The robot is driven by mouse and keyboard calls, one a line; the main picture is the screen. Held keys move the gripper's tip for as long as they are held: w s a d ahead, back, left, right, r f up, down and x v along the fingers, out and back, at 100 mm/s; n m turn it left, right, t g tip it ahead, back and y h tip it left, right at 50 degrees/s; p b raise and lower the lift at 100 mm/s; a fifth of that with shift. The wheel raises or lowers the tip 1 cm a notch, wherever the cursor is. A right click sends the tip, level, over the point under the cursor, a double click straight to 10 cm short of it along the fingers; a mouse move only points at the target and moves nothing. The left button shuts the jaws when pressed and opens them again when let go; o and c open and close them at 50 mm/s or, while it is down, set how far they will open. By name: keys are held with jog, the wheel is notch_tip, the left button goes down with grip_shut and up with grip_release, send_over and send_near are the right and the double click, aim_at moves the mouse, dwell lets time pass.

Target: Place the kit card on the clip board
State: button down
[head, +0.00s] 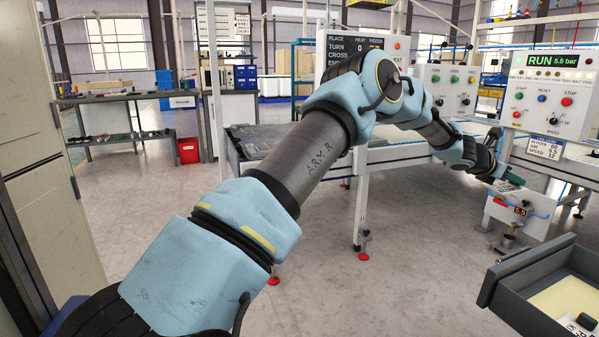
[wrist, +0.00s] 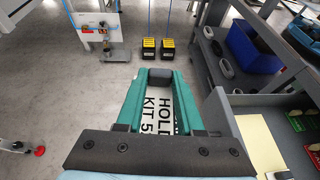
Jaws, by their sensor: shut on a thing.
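My gripper (wrist: 159,78) has teal fingers and is shut on the kit card. The white kit card (wrist: 160,117) shows between and below the fingers in the wrist view, with black print reading "HOLD" and "KIT 5"; the rest is hidden by the gripper body. In the head view my gripper (head: 512,180) is at the far right, held above the floor in front of a machine; the card is not clear there. I cannot make out the clip board for certain. A cream sheet (wrist: 258,145) lies in a grey tray right of my gripper.
The grey tray (head: 487,288) is at the lower right in the head view. In the wrist view a green card (wrist: 299,119) lies in it. A dark shelf with a blue bin (wrist: 253,48) stands beyond. Two black-and-yellow boxes (wrist: 149,49) (wrist: 167,49) stand on open floor ahead.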

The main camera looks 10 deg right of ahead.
jog(key=s+a+f+m+g+y+b, duration=0.1)
jog(key=s+a+f+m+g+y, duration=0.2)
jog(key=a+f+m+g, duration=0.55)
jog(key=s+a+f+m+g+y+b, duration=0.1)
jog(key=s+a+f+m+g+y, duration=0.2)
jog(key=a+f, duration=1)
jog(key=a+f+m+y, duration=0.3)
jog(key=a+m+y, duration=0.2)
jog(key=a, duration=0.4)
jog(key=a+f+m+y+b, duration=0.1)
jog(key=a+f+m+y, duration=0.2)
jog(key=a+m+y, duration=0.4)
jog(key=a+f+m+y, duration=0.4)
jog(key=a, duration=0.6)
jog(key=w+a+r+m+t+y+b, duration=0.1)
jog(key=w+a+r+m+t, duration=0.2)
jog(key=a+m+t, duration=0.45)
jog(key=w+a+r+m+t+y+b, duration=0.15)
jog(key=a+m+t, duration=0.25)
jog(key=a, duration=0.7)
jog(key=w+a+r+m+t, duration=0.35)
jog(key=a+m+t, duration=0.2)
jog(key=a, duration=0.35)
notch_tip(320, 180, up, 21)
jog(key=m+t+h+p, duration=0.4)
jog(key=m+h+p, duration=0.1)
jog(key=p, duration=2.3)
jog(key=shift+d+m, duration=0.25)
jog(key=shift+m, duration=0.1)
